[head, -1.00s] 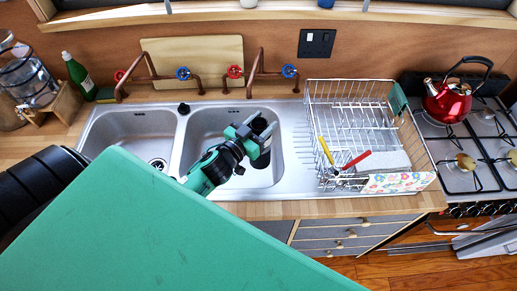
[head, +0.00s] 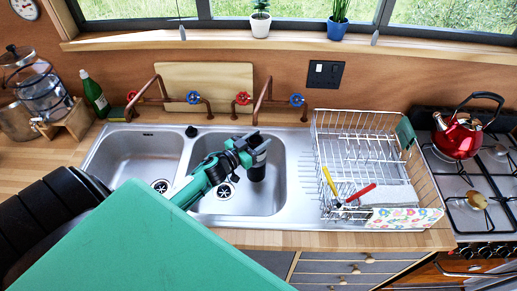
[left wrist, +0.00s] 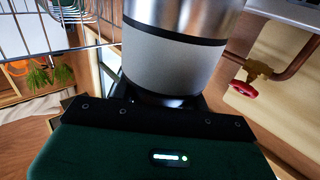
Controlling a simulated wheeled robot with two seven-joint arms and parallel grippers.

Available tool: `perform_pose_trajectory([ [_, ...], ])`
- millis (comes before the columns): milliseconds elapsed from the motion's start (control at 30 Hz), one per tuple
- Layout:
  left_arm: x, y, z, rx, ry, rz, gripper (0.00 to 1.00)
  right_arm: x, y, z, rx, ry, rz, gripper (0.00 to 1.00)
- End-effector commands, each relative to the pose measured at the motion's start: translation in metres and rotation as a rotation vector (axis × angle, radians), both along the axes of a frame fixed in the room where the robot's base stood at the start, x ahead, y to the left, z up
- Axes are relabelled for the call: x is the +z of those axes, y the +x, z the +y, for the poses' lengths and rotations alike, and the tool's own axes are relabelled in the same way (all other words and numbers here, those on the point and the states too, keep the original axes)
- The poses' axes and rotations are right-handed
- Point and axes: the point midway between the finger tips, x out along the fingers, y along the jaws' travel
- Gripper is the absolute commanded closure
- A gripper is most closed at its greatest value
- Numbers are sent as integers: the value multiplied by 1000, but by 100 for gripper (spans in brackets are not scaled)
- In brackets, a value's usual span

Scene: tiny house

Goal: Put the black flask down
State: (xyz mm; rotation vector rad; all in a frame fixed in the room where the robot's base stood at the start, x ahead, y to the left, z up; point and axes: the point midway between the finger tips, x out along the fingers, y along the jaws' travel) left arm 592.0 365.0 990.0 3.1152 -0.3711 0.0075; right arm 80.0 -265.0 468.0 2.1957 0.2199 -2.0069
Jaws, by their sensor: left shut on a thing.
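My left gripper (head: 252,143) reaches over the right sink basin (head: 270,202) and is shut on the black flask (head: 257,168). In the head view the flask shows as a dark upright shape below the fingers, in or over the basin. I cannot tell whether its base touches the basin floor. In the left wrist view the flask (left wrist: 172,62) is close up, grey and silver with dark bands, between the fingers. My right gripper is not in view.
The left basin (head: 135,155) is empty. A wire dish rack (head: 350,140) with red and yellow utensils stands right of the sink. Copper pipes with red and blue taps (head: 242,98) rise behind the basins. A red kettle (head: 458,137) sits on the stove. A green bottle (head: 94,97) stands at the back left.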

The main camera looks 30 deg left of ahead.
Motion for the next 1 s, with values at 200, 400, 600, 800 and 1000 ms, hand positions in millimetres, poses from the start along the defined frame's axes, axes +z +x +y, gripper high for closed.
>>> perform_pose_trajectory([
  [200, -19, 1, 0, 2, -2, -1, 100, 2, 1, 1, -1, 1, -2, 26],
  [400, -41, 1, 0, 2, -1, -3, 100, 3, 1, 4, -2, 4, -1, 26],
  [600, -45, 0, 0, -1, 1, -3, 100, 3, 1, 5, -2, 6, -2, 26],
  [800, -48, 0, 0, -1, 1, -2, 100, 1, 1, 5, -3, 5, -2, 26],
  [1000, -48, 0, 0, 0, 1, 0, 33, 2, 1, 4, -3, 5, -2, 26],
])
